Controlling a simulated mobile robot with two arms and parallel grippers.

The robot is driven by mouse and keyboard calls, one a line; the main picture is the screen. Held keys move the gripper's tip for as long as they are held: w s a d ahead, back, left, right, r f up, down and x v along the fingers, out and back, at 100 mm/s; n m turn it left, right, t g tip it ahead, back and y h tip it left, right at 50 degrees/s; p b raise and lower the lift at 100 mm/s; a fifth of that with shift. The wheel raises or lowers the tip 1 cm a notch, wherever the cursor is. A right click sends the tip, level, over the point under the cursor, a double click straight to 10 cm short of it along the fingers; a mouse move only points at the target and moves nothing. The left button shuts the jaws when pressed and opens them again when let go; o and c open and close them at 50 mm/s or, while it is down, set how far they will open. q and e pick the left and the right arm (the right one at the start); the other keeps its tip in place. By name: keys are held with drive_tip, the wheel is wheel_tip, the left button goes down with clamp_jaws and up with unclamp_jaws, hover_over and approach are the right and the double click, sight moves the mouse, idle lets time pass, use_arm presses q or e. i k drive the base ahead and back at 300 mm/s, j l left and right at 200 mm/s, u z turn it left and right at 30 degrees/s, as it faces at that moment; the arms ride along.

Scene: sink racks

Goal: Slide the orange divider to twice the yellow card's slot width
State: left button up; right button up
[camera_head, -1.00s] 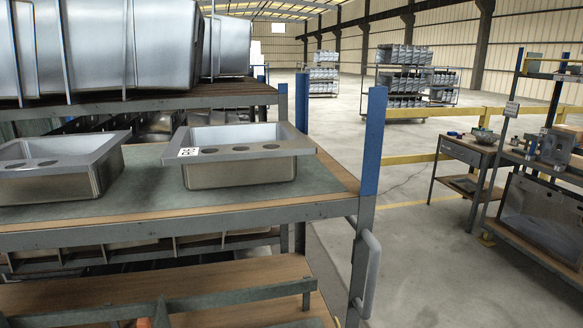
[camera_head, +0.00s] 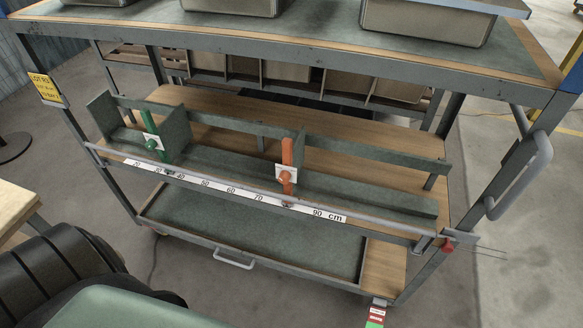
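The orange divider (camera_head: 287,155) stands upright on the cart's middle shelf, with a white plate and orange knob on its front. Its lower end meets the scale strip (camera_head: 231,190) between the 70 and 90 marks, hiding the number there. A green divider (camera_head: 148,122) with a similar plate and green knob stands to its left, near the 30 and 40 marks. The yellow card (camera_head: 46,88) hangs on the cart's left post; its top line seems to begin with "LOT", but the smaller print is too small to read. Neither of my grippers is in view.
The upper shelf (camera_head: 330,45) overhangs the dividers at the back and carries metal sinks (camera_head: 425,22). A rail runs along the middle shelf's front. The lower tray (camera_head: 250,236) is empty. A curved handle (camera_head: 522,178) sticks out at the right. Floor is clear at the right.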

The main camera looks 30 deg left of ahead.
sight(296, 156)
drive_tip(key=j+u, duration=0.1)
drive_tip(key=u, duration=1.55)
drive_tip(key=j+u, duration=0.1)
drive_tip(key=j, duration=0.25)
drive_tip(key=i+j, duration=0.15)
drive_tip(key=j, duration=0.2)
drive_tip(key=i+j+u, duration=0.15)
drive_tip(key=j, duration=0.55)
drive_tip(key=z, duration=1.7)
